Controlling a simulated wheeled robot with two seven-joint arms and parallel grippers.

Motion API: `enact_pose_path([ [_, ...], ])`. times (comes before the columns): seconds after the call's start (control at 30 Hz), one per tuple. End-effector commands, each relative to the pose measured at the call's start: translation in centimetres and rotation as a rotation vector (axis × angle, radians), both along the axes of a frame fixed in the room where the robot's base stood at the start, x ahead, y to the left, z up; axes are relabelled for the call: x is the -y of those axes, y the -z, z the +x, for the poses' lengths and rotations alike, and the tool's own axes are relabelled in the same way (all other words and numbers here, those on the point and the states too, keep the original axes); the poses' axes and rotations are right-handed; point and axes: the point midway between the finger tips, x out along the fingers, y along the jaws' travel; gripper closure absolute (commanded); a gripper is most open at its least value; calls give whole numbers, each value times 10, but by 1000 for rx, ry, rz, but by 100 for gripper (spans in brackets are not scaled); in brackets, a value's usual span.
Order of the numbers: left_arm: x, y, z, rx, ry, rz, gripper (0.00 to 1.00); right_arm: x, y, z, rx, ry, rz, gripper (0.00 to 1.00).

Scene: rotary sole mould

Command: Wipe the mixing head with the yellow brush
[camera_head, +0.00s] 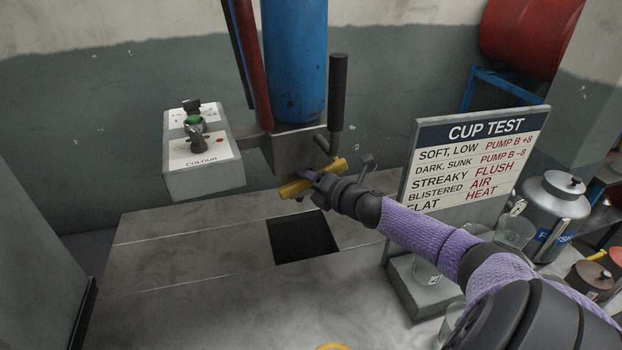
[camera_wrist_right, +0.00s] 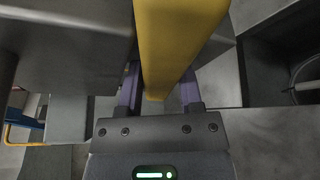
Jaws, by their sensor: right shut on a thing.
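The mixing head (camera_head: 298,150) is a grey metal block under a blue cylinder, with a dark upright handle at its right. My right gripper (camera_head: 312,181) is shut on the yellow brush (camera_head: 330,171) just under the front of the mixing head. The brush lies roughly level, tilted up to the right. In the right wrist view the yellow brush (camera_wrist_right: 172,45) runs between the two fingers, with the grey head (camera_wrist_right: 75,50) close beside it. I cannot tell whether the brush touches the head; its bristles are hidden. My left gripper is not in view.
A square dark opening (camera_head: 303,237) lies in the metal table below the head. A control box (camera_head: 200,155) is at the left. A CUP TEST sign (camera_head: 478,150) stands at the right, near glass cups (camera_head: 514,232) and a metal canister (camera_head: 552,215). The table's left part is clear.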

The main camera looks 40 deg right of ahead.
Motion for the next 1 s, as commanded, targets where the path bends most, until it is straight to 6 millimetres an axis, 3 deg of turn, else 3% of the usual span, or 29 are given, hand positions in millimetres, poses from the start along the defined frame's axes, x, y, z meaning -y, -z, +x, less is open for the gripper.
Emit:
enact_pose_path([
  [0.1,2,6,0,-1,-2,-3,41,18,-6,-4,15,10,-5,100],
  [0.6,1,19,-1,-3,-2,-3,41,57,-7,-23,14,13,-2,100],
  [0.9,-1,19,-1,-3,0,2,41,59,-5,-25,10,9,0,100],
  [1.0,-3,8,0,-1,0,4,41,55,-7,-30,6,7,5,100],
])
